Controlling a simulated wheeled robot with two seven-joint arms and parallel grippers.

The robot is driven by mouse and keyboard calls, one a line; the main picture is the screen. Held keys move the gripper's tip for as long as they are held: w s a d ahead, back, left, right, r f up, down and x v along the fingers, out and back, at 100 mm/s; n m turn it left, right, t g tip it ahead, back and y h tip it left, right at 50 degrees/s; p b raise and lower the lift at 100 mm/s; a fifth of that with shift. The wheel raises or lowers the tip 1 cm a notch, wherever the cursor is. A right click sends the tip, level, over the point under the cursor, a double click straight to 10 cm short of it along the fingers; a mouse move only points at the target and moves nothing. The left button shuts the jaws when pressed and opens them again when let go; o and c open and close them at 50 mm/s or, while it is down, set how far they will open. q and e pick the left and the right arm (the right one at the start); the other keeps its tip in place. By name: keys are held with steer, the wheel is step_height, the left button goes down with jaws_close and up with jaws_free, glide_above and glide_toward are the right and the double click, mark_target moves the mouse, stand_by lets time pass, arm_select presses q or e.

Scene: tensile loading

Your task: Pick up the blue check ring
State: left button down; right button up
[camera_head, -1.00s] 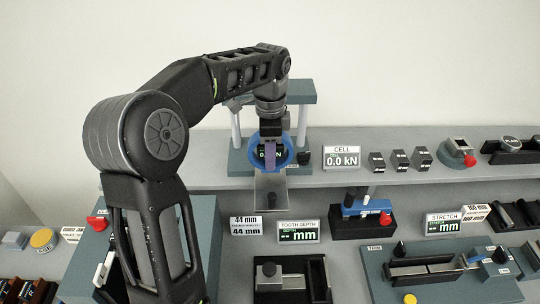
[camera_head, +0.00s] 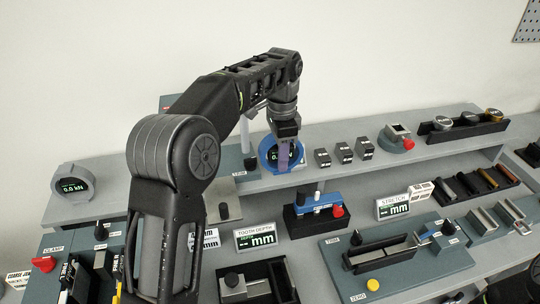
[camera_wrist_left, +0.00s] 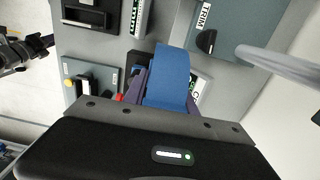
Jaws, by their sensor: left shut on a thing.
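The blue check ring (camera_head: 266,157) is upright above the back shelf, with a small kN display showing inside it. My left gripper (camera_head: 284,153) is shut on the ring from above, its purple fingers crossing the ring's face. In the left wrist view the ring shows as a broad blue band (camera_wrist_left: 171,75) between the fingers. Whether the ring touches the shelf I cannot tell. My right gripper is out of view.
A grey round kN gauge (camera_head: 72,186) stands at the shelf's left end. Small black blocks (camera_head: 344,152) stand right of the ring. A blue-topped fixture (camera_head: 318,203) and the TOOTH DEPTH display (camera_head: 256,237) lie in front. My arm partly hides the press frame.

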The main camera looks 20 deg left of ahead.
arm_select(q)
steer(key=shift+w+d+r, duration=0.2)
steer(key=shift+w+d, duration=0.2)
steer(key=shift+d, duration=0.1)
steer(key=shift+w+d+r, duration=0.1)
steer(key=shift+w, duration=0.05)
stand_by(0.8)
